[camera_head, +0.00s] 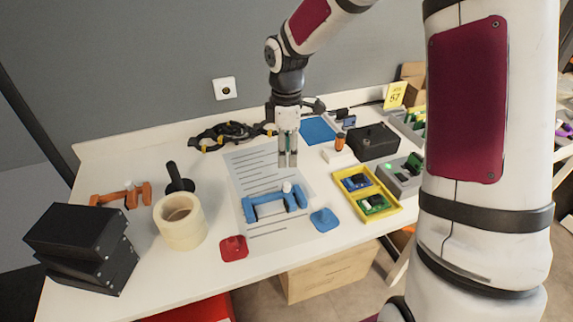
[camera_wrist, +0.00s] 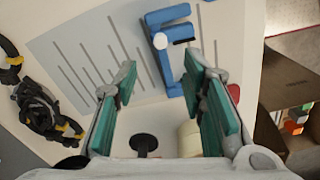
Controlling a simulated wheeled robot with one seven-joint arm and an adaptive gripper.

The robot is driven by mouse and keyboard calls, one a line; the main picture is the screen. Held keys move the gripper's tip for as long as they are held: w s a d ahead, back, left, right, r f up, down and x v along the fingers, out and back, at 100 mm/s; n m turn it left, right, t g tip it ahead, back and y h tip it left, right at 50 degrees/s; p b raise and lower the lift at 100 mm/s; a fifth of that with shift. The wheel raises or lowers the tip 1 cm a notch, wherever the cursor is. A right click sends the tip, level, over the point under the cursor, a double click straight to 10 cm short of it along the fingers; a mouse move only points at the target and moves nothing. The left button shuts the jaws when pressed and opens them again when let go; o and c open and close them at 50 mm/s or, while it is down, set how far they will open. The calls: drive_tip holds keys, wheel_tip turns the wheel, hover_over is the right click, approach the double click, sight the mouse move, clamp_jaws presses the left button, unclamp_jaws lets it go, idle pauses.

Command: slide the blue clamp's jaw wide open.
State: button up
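The blue clamp (camera_head: 268,198) lies on a lined sheet (camera_head: 240,172) on the table. It has a bar, a jaw at each end and a small white knob near its right end. It also shows at the top middle of the wrist view (camera_wrist: 168,15), partly behind the right finger. My gripper (camera_head: 288,163) points down above the far part of the sheet, behind the clamp and apart from it. In the wrist view my gripper (camera_wrist: 161,72) has its green-padded fingers wide apart with nothing between them.
A red block (camera_head: 234,249) and a blue block (camera_head: 324,219) lie near the clamp's front. A tape roll (camera_head: 180,225), black boxes (camera_head: 82,245) and an orange clamp (camera_head: 122,195) stand left. A yellow tray (camera_head: 385,213) is right. Black cables (camera_head: 228,134) lie behind.

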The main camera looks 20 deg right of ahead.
drive_tip(key=shift+r, duration=0.7)
drive_tip(key=shift+s+a+f, duration=0.1)
drive_tip(key=shift+a+f, duration=0.05)
drive_tip(key=shift+a, duration=0.1)
drive_tip(key=c, duration=0.8)
drive_tip(key=a+f+n+h, duration=0.1)
drive_tip(key=a, duration=0.1)
drive_tip(key=s+a+f+n+h+b, duration=0.1)
drive_tip(key=a+f, duration=0.1)
drive_tip(key=a, duration=0.1)
drive_tip(key=s+a+f+n+g+h+b, duration=0.1)
drive_tip(key=a+f+h, duration=0.1)
drive_tip(key=a, duration=0.1)
drive_tip(key=shift+s, duration=0.2)
clamp_jaws()
drive_tip(key=a+f+n+t+h+b, duration=0.1)
drive_tip(key=a+n+t+h, duration=0.2)
drive_tip(key=a+h, duration=0.3)
drive_tip(key=y+b, duration=0.1)
drive_tip(key=b, duration=0.1)
approach(280, 195)
wheel_tip(280, 195, down, 4)
drive_tip(key=shift+r, duration=0.1)
drive_tip(key=d, duration=0.2)
drive_tip(key=shift+w+d, duration=0.25)
drive_tip(key=shift+w, duration=0.05)
drive_tip(key=shift+w+d, duration=0.2)
drive_tip(key=shift+d, duration=0.65)
